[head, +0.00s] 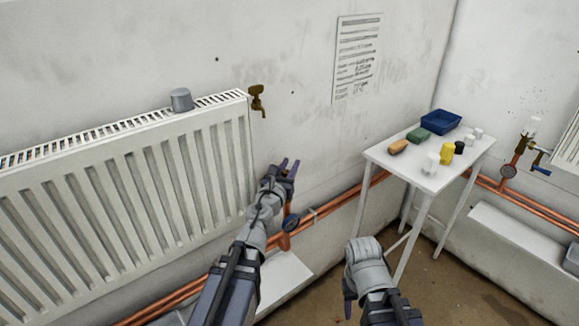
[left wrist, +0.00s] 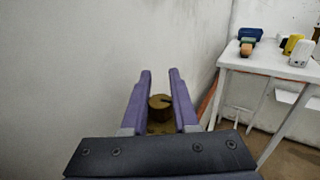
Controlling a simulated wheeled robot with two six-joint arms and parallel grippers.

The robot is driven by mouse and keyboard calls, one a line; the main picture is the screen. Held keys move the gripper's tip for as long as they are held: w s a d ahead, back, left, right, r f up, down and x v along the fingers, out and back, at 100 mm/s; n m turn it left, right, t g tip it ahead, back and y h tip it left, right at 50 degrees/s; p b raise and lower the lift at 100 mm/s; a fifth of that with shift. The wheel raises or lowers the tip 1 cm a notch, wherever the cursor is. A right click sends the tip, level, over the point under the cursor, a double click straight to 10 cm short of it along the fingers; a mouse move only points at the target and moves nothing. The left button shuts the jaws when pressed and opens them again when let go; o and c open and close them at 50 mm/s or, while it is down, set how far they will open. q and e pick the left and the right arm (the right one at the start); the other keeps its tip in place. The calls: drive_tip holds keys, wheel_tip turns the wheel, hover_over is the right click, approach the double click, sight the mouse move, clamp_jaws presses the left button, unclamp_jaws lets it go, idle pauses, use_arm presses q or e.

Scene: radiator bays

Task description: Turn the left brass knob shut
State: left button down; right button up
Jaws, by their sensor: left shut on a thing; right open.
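The left brass knob (left wrist: 159,106) is round, with a dark slot or mark on its face. In the left wrist view it sits between the purple fingers of my left gripper (left wrist: 160,84). In the head view my left gripper (head: 287,168) is at the radiator's lower right, shut on the knob, which its fingers and wrist hide there. A pressure gauge (head: 291,222) is just below that wrist. My right gripper (head: 349,298) is low in the middle of the head view, apart from everything; it is open, though only part of its fingers shows.
A white radiator (head: 120,200) with a grey cup-like object (head: 181,100) on top fills the left. A brass tap (head: 257,101) is at its upper corner. A white table (head: 440,178) with a blue tray (head: 433,122) and several items stands right. Copper pipes (head: 335,203) run low.

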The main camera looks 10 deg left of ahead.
use_arm(q)
drive_tip(key=c, duration=0.7)
unclamp_jaws()
wheel_tip(320, 180, up, 10)
drive_tip(key=p, duration=1)
